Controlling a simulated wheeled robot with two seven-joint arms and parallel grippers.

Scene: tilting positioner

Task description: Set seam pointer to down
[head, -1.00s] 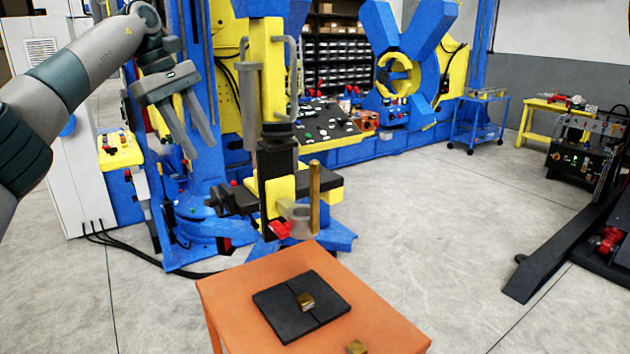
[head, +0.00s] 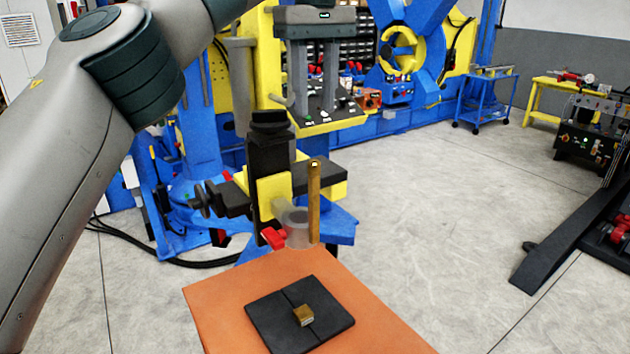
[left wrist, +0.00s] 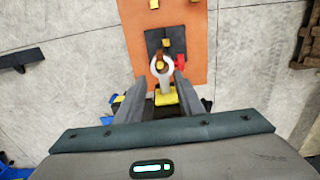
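A brass rod (head: 314,205), which looks like the seam pointer, stands upright beside a grey round collar (head: 297,228) on the black and yellow column bracket (head: 275,190). A red piece (head: 272,238) sits by the collar. My left gripper (head: 314,110) is open and empty, fingers downward, above the rod's upper end and apart from it. In the left wrist view the collar (left wrist: 168,82) and the rod (left wrist: 161,62) show between the spread fingers (left wrist: 157,85). My right gripper is not in view.
Below is an orange table (head: 225,300) with a black plate (head: 275,325) split by a seam line, and a small brass block (head: 303,316) on it. A blue and yellow positioner (head: 400,50) stands behind.

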